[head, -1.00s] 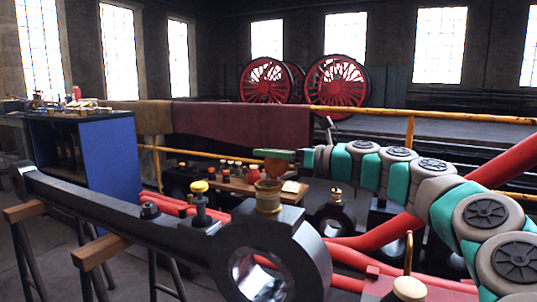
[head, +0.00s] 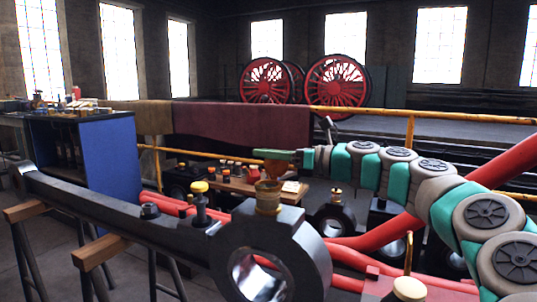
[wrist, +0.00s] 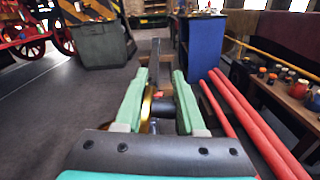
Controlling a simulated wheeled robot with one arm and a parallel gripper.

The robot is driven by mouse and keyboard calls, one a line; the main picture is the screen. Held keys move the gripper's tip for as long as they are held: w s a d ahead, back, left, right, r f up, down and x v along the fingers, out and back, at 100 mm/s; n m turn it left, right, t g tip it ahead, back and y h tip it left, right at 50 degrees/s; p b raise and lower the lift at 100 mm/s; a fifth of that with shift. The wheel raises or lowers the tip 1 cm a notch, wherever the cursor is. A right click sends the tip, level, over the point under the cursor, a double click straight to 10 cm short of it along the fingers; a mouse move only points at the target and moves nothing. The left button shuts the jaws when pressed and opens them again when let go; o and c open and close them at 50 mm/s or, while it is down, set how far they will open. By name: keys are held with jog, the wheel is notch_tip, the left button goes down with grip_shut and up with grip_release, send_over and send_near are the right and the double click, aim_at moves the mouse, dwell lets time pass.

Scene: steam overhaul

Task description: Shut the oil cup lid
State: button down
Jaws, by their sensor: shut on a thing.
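The brass oil cup (head: 268,197) stands upright on top of the big dark rod end. Its round lid (head: 273,168) is raised above the cup mouth and stands on edge, partly hidden by my green fingers. My gripper (head: 272,154) reaches in from the right, level, just above the cup. My gripper is shut on the lid. The wrist view hides most of the cup.
The long dark rod (head: 110,212) rests on wooden trestles (head: 100,252). A brass-topped fitting (head: 200,195) stands on it left of the cup. A low wooden table (head: 240,187) with small pots lies behind. Red tubes (head: 385,228) and a yellow rail (head: 440,117) are nearby.

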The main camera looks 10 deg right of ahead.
jog(key=shift+s+a+r+n, duration=0.1)
jog(key=shift+s+a+n, duration=0.1)
jog(key=shift+n, duration=0.3)
jog(key=s+a+n, duration=0.1)
jog(key=n, duration=0.2)
jog(key=s+a+n+b, duration=0.1)
jog(key=s+n, duration=0.1)
jog(key=n, duration=0.2)
jog(key=s+a+n, duration=0.1)
jog(key=n, duration=0.3)
jog(key=shift+s+f, duration=0.2)
jog(key=shift+f, duration=0.1)
jog(key=shift+s+a+f+n+b, duration=0.2)
jog(key=shift+n+b, duration=0.3)
jog(key=shift+n, duration=0.25)
jog(key=shift+s+a+f+n+b, duration=0.15)
jog(key=shift+f+n+b, duration=0.1)
jog(key=shift+n+b, duration=0.4)
jog(key=shift+s+a+f+n+b, duration=0.15)
jog(key=shift+n+b, duration=0.25)
jog(key=shift+n, duration=0.4)
jog(key=shift+s+f+n, duration=0.1)
jog(key=shift+s+n, duration=0.05)
jog(key=shift+n, duration=0.15)
jog(key=c, duration=0.7)
grip_release()
jog(key=shift+o, duration=0.2)
